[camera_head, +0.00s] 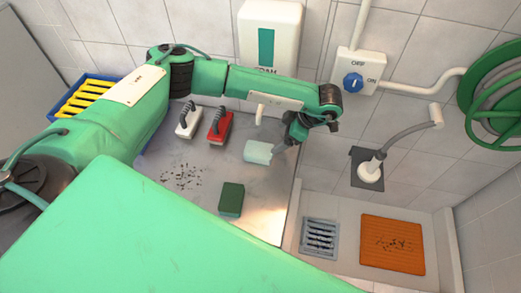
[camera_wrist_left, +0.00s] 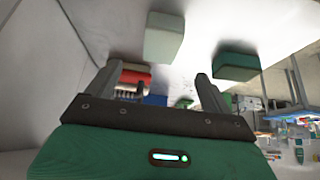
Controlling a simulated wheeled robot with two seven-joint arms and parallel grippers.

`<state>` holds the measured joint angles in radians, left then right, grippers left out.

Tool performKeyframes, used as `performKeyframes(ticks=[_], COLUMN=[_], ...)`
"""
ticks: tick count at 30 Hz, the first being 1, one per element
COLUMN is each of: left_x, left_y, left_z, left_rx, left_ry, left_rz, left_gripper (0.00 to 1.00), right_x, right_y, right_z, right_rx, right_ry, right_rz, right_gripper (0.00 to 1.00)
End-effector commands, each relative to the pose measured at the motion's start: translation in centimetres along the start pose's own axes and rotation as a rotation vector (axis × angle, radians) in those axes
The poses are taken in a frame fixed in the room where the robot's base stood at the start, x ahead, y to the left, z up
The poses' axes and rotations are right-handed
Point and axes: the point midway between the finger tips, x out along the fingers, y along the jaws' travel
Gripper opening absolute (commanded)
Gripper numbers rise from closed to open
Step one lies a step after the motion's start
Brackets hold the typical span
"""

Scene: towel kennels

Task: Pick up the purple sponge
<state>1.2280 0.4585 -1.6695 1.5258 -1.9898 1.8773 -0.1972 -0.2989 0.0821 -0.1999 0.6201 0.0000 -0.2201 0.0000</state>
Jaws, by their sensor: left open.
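No purple sponge can be made out in either view. A pale mint block (camera_head: 258,152) lies on the metal counter, and it also shows in the left wrist view (camera_wrist_left: 164,36). A dark green block (camera_head: 230,200) sits nearer me on the counter, also in the left wrist view (camera_wrist_left: 236,60). My left gripper (camera_head: 284,148) is at the right of the pale block, and its fingers show spread and empty in the left wrist view (camera_wrist_left: 158,76). Whether it touches the pale block is unclear. My right gripper is not in view.
A white-based brush (camera_head: 183,131) and a red brush (camera_head: 215,138) stand at the counter's back. A blue crate with yellow slats (camera_head: 82,98) is at the left. Dark specks (camera_head: 184,179) lie on the counter. An orange mat (camera_head: 392,245) and drain grate (camera_head: 320,238) are lower right.

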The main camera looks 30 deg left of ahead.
Motion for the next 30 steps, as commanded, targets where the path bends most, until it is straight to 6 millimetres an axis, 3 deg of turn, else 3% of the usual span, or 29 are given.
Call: performKeyframes(ticks=[3,9,19,30], left_x=[2.2,5.7,7.9,11.9], left_y=[-0.2,-0.2,-0.2,-0.3], left_z=[-0.3,-0.2,-0.4,-0.6], left_rx=[-0.001,0.001,0.001,0.001], left_ry=[0.003,-0.001,-0.002,-0.002], left_rz=[-0.007,-0.005,-0.005,-0.005], left_gripper=[0.85,0.85,0.85,0.85], right_x=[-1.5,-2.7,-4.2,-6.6], right_y=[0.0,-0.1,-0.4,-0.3], right_z=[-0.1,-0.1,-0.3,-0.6], right_rx=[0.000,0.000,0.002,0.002], right_ry=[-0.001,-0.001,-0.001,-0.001], right_rz=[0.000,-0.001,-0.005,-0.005], right_gripper=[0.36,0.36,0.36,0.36])
